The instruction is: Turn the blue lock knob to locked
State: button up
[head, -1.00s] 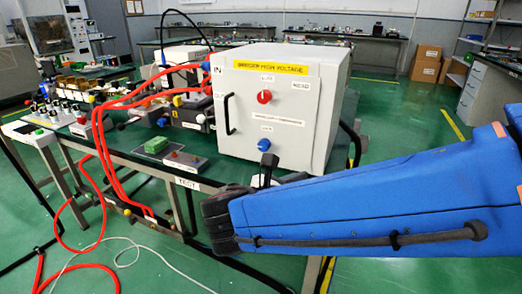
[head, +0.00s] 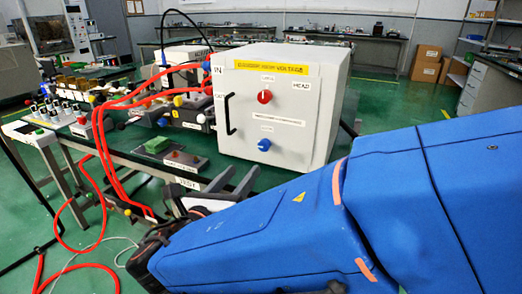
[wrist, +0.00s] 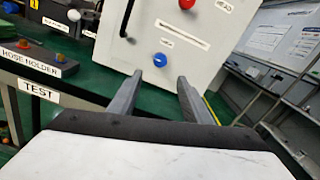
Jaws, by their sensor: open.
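The blue lock knob (head: 264,145) is on the lower front of a white cabinet, below a red knob (head: 264,97). In the wrist view the blue knob (wrist: 160,60) shows beyond my fingertips, near the gap between them and slightly toward the left finger. My gripper (head: 236,176) is open and empty, in front of and below the cabinet face, to the left of the knob in the head view. In the wrist view my gripper (wrist: 169,80) is apart from the knob. The knob's small label is too blurred to read.
The white cabinet (head: 315,125) stands on a green bench. A black handle (head: 230,114) is on its front left. A hose holder block (head: 185,160) and a green block (head: 157,145) lie to the left. Red hoses (head: 105,160) hang over the bench edge.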

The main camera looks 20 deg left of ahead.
aim_at(263, 148)
jog(key=w, duration=0.8)
jog(key=w+d, duration=0.1)
jog(key=w, duration=0.3)
jog(key=shift+w, duration=0.4)
jog(key=shift+c, duration=0.2)
jog(key=c, duration=1)
